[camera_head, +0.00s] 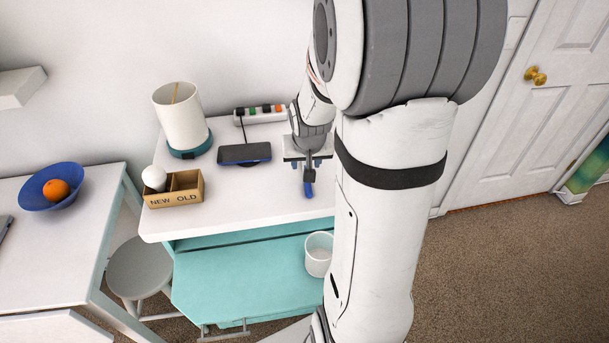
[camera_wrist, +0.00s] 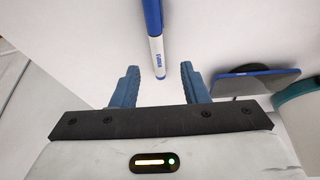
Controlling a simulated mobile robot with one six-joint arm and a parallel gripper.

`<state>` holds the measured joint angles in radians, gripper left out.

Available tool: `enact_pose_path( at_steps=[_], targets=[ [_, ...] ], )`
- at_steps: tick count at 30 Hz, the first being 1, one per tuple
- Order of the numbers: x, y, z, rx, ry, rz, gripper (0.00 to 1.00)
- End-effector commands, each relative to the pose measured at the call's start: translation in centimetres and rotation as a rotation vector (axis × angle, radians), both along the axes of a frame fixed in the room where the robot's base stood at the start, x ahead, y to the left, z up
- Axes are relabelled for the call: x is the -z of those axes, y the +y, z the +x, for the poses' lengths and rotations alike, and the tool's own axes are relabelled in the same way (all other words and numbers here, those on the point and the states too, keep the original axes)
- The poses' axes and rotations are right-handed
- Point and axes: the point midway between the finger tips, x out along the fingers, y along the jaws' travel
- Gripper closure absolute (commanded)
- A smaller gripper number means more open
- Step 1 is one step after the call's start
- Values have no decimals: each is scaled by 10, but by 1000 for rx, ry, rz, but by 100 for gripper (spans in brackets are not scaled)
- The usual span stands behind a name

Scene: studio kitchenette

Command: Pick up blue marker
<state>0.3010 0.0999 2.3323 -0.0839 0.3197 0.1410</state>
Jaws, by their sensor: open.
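The blue marker (camera_wrist: 155,35) shows in the wrist view as a blue body with a white lettered section at its near end. It lies on the white desktop, roughly in line with the gap between my fingers and just beyond the fingertips. My gripper (camera_wrist: 160,70) is open, with its two blue fingers apart and nothing between them. In the head view my gripper (camera_head: 308,168) is over the right part of the desk. A small blue shape shows just below it there; I cannot tell whether it is the marker or a finger.
A dark phone on a stand (camera_head: 244,154), a lamp (camera_head: 182,120) and a power strip (camera_head: 260,114) are left of my gripper. A "NEW OLD" box (camera_head: 175,190) holds a white bulb (camera_head: 154,177). A white cup (camera_head: 319,254) stands in the teal drawer (camera_head: 240,285). The desk's front middle is clear.

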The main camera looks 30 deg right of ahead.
Motion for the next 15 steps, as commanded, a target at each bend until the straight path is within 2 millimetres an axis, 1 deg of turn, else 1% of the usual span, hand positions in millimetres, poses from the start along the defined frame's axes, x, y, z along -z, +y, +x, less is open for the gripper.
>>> enact_pose_path(
  at_steps=[9, 15],
  targets=[
    [33, -9, 17, -1, 3, 1, 59],
    [42, -10, 21, 0, 0, 1, 59]
  ],
)
